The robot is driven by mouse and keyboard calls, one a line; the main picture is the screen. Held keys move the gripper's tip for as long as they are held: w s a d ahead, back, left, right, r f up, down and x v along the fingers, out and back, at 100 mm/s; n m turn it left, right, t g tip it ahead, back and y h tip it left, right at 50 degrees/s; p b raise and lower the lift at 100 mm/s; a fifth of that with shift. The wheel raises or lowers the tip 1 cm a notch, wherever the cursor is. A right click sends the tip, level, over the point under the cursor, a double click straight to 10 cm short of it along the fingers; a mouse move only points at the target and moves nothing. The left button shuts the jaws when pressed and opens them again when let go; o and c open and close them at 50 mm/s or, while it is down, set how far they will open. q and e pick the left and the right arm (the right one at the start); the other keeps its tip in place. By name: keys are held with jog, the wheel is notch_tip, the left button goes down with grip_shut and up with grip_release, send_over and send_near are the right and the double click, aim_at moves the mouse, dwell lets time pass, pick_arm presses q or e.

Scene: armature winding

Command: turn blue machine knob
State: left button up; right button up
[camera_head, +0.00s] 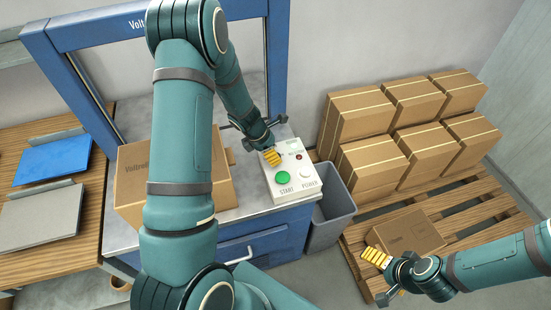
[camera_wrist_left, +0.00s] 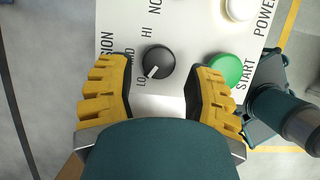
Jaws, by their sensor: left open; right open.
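The blue machine (camera_head: 262,240) has a white control panel (camera_head: 283,196) on its right side. A black round knob (camera_wrist_left: 158,62) shows in the left wrist view, its white pointer toward LO, with MID and HI around it. My left gripper (camera_head: 271,157) is over the far left part of the panel and hides the knob in the head view. In the left wrist view the left gripper (camera_wrist_left: 160,75) is open, its yellow fingers on either side of the knob; contact cannot be told. My right gripper (camera_head: 377,257) is open and empty at the lower right, over the pallet.
A green START button (camera_head: 282,177) and a white POWER button (camera_head: 305,172) sit near the knob. A cardboard box (camera_head: 133,188) stands left of the panel. A grey bin (camera_head: 333,209) is beside the machine. Several boxes (camera_head: 370,165) are stacked on a wooden pallet (camera_head: 490,212).

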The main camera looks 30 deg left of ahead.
pick_arm(q)
jog(key=shift+x, duration=1.55)
grip_shut()
